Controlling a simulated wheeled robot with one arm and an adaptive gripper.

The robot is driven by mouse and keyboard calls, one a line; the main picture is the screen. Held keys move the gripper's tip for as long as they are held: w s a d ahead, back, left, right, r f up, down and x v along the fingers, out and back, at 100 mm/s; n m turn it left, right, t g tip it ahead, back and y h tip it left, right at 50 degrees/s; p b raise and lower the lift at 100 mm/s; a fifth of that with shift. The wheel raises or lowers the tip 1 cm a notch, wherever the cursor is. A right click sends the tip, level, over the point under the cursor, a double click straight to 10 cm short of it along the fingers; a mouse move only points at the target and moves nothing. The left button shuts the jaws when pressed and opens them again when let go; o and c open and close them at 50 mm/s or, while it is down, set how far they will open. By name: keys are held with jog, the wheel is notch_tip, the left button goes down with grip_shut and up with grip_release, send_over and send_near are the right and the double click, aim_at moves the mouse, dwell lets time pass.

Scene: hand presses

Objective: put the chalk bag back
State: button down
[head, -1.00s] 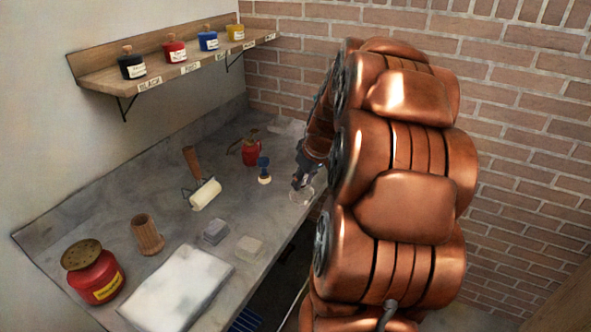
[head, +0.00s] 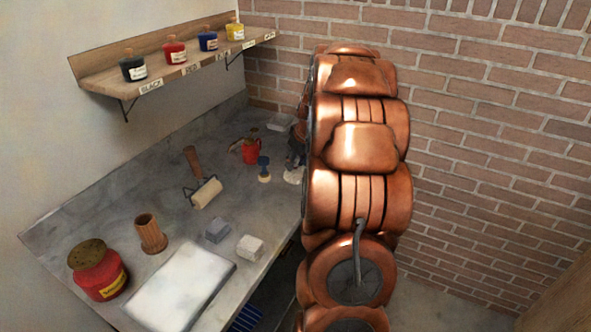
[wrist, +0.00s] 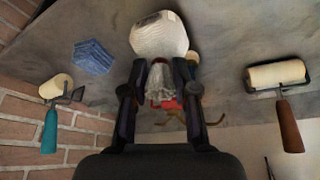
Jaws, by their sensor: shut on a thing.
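The chalk bag (wrist: 159,34) is a pale, rounded sack with a gathered, crumpled neck. My gripper (wrist: 160,84) is shut on that neck, with one finger on each side, in the wrist view. In the head view the bag (head: 293,176) shows as a small white shape just below my gripper (head: 294,160), near the right edge of the stone bench. My arm hides part of the gripper there. I cannot tell whether the bag touches the bench.
The bench (head: 100,205) holds a blue-handled tool (head: 263,168), a red can (head: 250,152), a wooden-handled roller (head: 207,193), grey blocks and a white slab. The wrist view shows a teal-handled roller (wrist: 50,125) and a blue folded cloth (wrist: 93,57). A brick wall stands behind.

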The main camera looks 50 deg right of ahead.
aim_at(297, 167)
notch_tip(297, 167, down, 3)
jog(key=shift+f+p, duration=0.15)
jog(key=shift+p, duration=0.55)
jog(key=shift+w+f, duration=0.1)
jog(key=shift+f, duration=0.1)
jog(key=shift+f+b, duration=0.15)
jog(key=shift+b, duration=0.15)
jog(key=c, duration=0.9)
grip_release()
